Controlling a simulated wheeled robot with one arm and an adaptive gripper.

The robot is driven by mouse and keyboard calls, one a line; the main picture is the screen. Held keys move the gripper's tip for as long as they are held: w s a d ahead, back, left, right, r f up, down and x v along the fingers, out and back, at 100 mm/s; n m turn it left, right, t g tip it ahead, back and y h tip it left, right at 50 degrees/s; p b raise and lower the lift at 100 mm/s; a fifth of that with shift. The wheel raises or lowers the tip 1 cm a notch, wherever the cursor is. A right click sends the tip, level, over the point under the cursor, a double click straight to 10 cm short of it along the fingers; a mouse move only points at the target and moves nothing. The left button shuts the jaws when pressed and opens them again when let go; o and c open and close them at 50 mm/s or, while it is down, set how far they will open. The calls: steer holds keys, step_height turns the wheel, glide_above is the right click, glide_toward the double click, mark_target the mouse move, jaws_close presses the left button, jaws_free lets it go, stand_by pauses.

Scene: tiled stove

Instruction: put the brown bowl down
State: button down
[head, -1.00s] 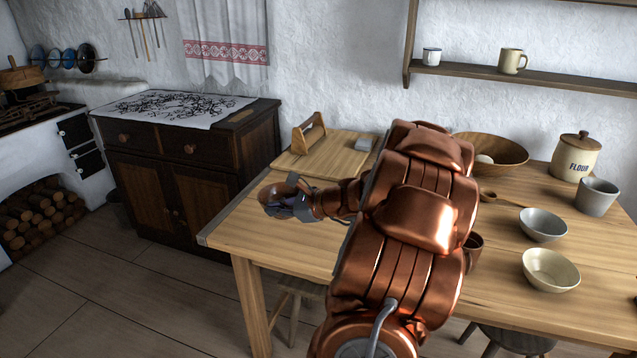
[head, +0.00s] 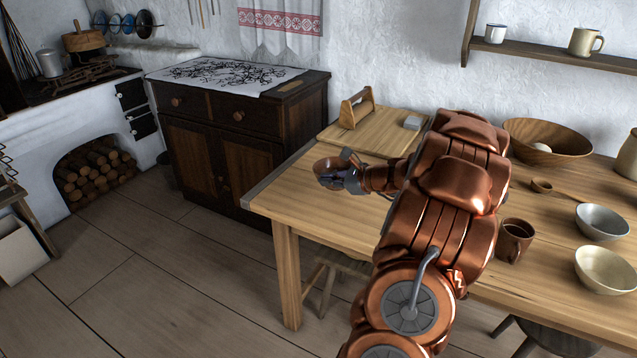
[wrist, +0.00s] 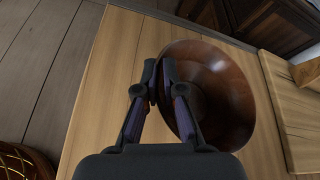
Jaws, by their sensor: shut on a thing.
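The brown bowl (wrist: 216,92) fills the middle of the wrist view, its hollow facing the camera. My gripper (wrist: 156,80) is shut on the bowl's left rim. In the head view the small brown bowl (head: 327,171) and my gripper (head: 346,172) are at the left end of the wooden table (head: 285,197), in front of the board. I cannot tell whether the bowl touches the tabletop. My own copper arm hides part of the table.
A wooden board (head: 385,133) carries a wooden tool (head: 356,107) and a grey block (head: 412,122). A brown mug (head: 514,240), a large wooden bowl (head: 548,142), a grey bowl (head: 602,221) and a cream bowl (head: 606,269) stand to the right. The dark cabinet (head: 236,150) stands beyond the table's left edge.

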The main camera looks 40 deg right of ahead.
steer(key=w, duration=0.4)
steer(key=shift+w+d+f, duration=0.15)
steer(key=shift+w+d, duration=0.1)
steer(key=shift+w, duration=0.15)
steer(key=shift+f, duration=1.8)
steer(key=shift+f, duration=0.1)
steer(key=c, duration=1.3)
jaws_free()
